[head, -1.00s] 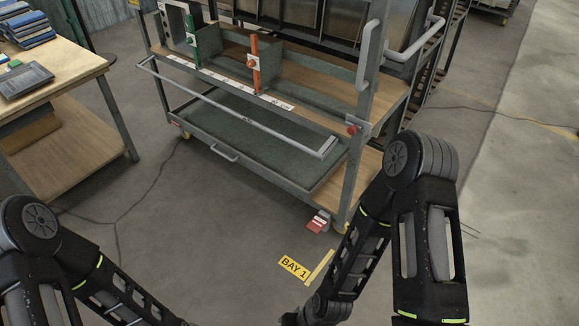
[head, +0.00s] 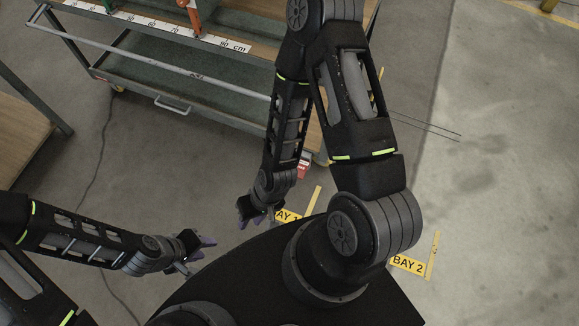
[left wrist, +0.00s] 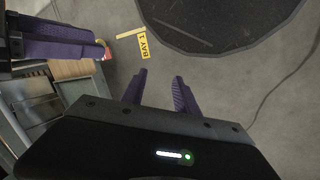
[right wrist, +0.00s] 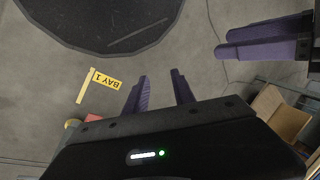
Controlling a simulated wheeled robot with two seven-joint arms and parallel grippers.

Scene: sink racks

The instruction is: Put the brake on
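The red brake pedal (head: 303,168) sits low at the near right corner of the grey trolley (head: 190,95). A bit of red shows in the right wrist view (right wrist: 93,118), beside a yellow wheel (right wrist: 72,124), and in the left wrist view (left wrist: 107,53). My right gripper (head: 258,214) is open and empty above the floor, to the lower left of the pedal in the head view. My left gripper (head: 202,248) is open and empty, further left and lower. Neither touches the trolley.
A yellow BAY 1 floor label (head: 286,214) lies near the pedal; a BAY 2 label (head: 407,264) lies to the right. A wooden workbench (head: 22,135) stands at the left. Floor between bench and trolley is clear except for a thin dark line.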

